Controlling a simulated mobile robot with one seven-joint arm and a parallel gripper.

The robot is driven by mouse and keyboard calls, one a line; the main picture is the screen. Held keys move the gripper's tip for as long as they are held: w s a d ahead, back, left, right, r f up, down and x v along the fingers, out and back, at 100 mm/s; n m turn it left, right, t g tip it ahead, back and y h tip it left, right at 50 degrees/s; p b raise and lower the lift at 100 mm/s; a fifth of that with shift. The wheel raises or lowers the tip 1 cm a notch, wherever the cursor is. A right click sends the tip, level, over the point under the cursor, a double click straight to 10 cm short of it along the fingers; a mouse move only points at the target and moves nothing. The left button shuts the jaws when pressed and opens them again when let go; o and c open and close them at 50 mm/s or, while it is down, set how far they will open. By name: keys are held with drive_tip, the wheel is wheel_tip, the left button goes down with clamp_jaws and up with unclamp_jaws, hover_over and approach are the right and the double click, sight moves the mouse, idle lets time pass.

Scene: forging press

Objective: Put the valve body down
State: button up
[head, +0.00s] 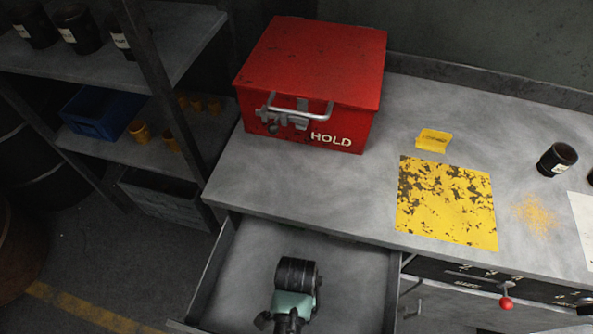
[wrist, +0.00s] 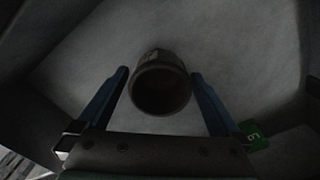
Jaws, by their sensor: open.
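The valve body appears to be the dark hollow cylinder (wrist: 160,85) with a pale label in the wrist view. Its open round end faces the camera, and it is against a grey surface. My gripper (wrist: 160,73) is open, with one blue finger on each side of it and gaps visible at both sides. In the head view my arm reaches over an open grey drawer (head: 350,262) below the bench top. My fingers and the cylinder between them cannot be made out there, as my wrist covers that spot.
A red HOLD box (head: 310,80) stands on the bench (head: 290,190), behind the drawer. A shelf (head: 150,150) stands left.

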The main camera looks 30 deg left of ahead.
wheel_tip(320, 180, up, 11)
drive_tip(key=p, duration=0.1)
drive_tip(key=shift+p, duration=0.3)
drive_tip(key=shift+r, duration=0.15)
drive_tip(key=w+a+r+n+t+y, duration=0.15)
drive_tip(key=w+r+t, duration=0.55)
drive_tip(key=w+r, duration=0.75)
drive_tip(key=w+d+r+t+y, duration=0.1)
drive_tip(key=w+r+t, duration=0.25)
drive_tip(key=r, duration=0.35)
drive_tip(key=w+d+r+t, duration=0.1)
drive_tip(key=w+r+t, duration=0.1)
drive_tip(key=w+r, duration=0.35)
drive_tip(key=s+d+r+n+t, duration=0.15)
drive_tip(key=r+t, duration=0.25)
drive_tip(key=r, duration=0.7)
drive_tip(key=s+d+r+t+h, duration=0.1)
drive_tip(key=s+d+r+t, duration=0.15)
drive_tip(key=r, duration=0.75)
drive_tip(key=s+d+r+n+t, duration=0.1)
drive_tip(key=s+d+r+t, duration=0.3)
drive_tip(key=r, duration=0.7)
drive_tip(key=s+d+r+t+h, duration=0.1)
drive_tip(key=s+r+t, duration=0.3)
drive_tip(key=r, duration=0.4)
drive_tip(key=shift+s+r, duration=0.35)
drive_tip(key=shift+h, duration=0.25)
